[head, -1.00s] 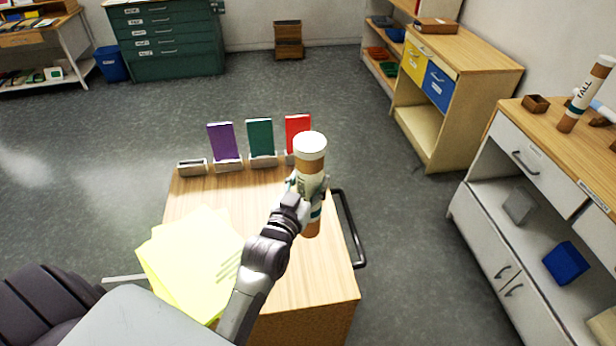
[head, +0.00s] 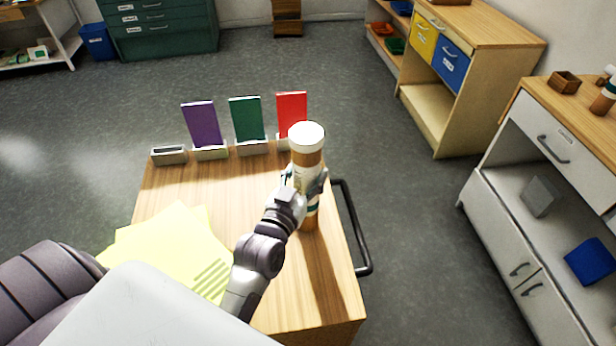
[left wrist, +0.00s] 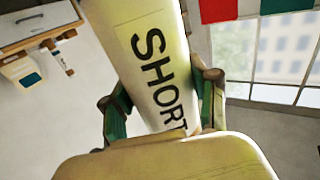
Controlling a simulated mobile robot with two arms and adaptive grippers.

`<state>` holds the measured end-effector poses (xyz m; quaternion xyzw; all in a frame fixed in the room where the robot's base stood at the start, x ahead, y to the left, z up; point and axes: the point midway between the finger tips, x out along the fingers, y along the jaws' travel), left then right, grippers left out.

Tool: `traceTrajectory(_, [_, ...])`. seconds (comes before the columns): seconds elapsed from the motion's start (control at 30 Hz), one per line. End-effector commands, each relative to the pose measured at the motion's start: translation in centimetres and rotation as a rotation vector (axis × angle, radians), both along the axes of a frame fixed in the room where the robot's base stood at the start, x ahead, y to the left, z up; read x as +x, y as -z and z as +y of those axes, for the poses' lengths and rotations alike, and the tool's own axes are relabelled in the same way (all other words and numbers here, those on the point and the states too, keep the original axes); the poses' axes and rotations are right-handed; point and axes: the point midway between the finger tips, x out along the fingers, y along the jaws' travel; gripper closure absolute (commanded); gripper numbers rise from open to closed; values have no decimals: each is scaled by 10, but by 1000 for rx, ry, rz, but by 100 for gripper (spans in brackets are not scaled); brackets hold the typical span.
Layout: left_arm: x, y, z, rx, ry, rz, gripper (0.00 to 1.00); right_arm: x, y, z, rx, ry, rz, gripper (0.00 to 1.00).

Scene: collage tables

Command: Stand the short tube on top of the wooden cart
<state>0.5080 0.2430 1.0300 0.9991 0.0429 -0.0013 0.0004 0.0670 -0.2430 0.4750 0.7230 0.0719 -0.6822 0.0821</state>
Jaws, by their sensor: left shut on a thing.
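The short tube (head: 306,158) is brown with a white cap and a white label. In the left wrist view its label (left wrist: 155,70) reads "SHORT". It is about upright over the right part of the wooden cart's top (head: 225,185), near the cart's black handle. My left gripper (head: 308,183) is shut around the tube's middle; its green-padded fingers (left wrist: 163,105) flank the tube in the wrist view. The tube's lower end shows just below the fingers. I cannot tell whether it touches the cart top. My right gripper is not in view.
Purple (head: 201,125), green (head: 246,119) and red (head: 291,113) cards stand in holders along the cart's back edge, beside an empty holder (head: 169,155). Yellow sheets (head: 165,245) cover the front left. The middle is clear. A black handle (head: 352,225) runs along the right side.

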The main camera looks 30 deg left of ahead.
Motion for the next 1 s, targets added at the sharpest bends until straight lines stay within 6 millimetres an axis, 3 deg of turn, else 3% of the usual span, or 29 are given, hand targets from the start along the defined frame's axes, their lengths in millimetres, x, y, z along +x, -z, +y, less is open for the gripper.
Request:
traceTrajectory(0.17, [0, -1, 0, 0, 0, 1, 100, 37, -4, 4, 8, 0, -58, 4])
traceTrajectory(0.2, [0, 0, 0, 0, 0, 3, 34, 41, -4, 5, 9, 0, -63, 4])
traceTrajectory(0.3, [0, -1, 0, 0, 0, 2, 18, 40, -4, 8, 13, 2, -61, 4])
traceTrajectory(0.53, [0, -1, 0, 0, 0, 2, 16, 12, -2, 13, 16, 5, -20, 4])
traceTrajectory(0.73, [-7, 1, -1, 0, 0, 2, 16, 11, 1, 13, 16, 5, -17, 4])
traceTrajectory(1.0, [-58, 3, -5, 1, 0, 5, 16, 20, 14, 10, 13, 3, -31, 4])
